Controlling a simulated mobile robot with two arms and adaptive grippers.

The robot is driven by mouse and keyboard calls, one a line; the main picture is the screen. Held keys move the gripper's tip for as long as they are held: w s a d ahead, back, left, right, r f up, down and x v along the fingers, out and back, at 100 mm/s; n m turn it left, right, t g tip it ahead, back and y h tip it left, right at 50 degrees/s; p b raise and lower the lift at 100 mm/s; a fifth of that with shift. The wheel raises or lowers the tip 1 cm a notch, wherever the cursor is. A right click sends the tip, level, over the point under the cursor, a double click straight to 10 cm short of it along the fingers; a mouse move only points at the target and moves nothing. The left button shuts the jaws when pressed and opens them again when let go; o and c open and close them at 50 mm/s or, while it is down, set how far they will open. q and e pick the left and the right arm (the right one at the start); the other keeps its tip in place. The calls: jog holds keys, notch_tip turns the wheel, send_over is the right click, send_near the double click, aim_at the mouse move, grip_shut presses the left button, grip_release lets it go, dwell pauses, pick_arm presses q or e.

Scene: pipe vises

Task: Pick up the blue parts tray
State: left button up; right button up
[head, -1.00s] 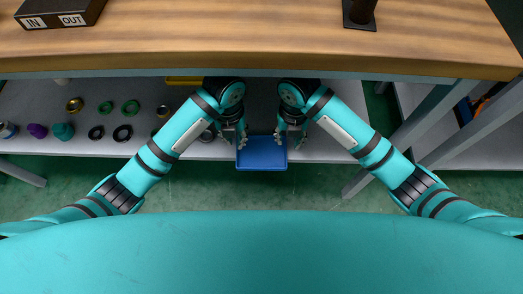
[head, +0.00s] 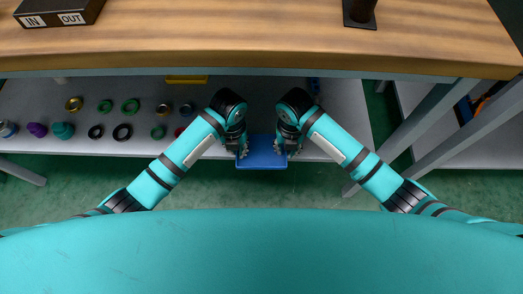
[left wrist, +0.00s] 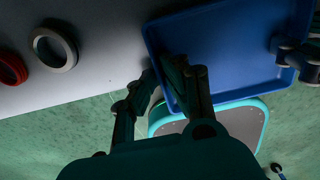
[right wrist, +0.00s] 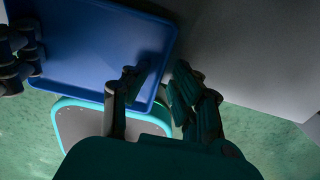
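The blue parts tray (head: 262,155) appears empty and lies at the front edge of the grey lower shelf, partly over the green floor. My left gripper (head: 242,152) is at its left side. In the left wrist view one finger is over the tray (left wrist: 235,40) and the other outside its rim; the fingertips (left wrist: 160,68) are close to the wall, contact unclear. My right gripper (head: 281,148) is at the right side. In the right wrist view its fingers (right wrist: 158,72) stand apart on either side of the tray's wall (right wrist: 90,45).
The wooden bench top (head: 250,40) overhangs the shelf (head: 60,105). Several rings and small parts lie on the shelf to the left, with a yellow item (head: 187,79) at the back. A bench leg (head: 430,125) slants at the right. Open floor lies in front.

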pick_arm(q)
grip_shut()
pick_arm(e)
grip_shut()
pick_arm(q)
jog(key=shift+r, duration=0.1)
pick_arm(e)
jog(key=shift+r, duration=0.1)
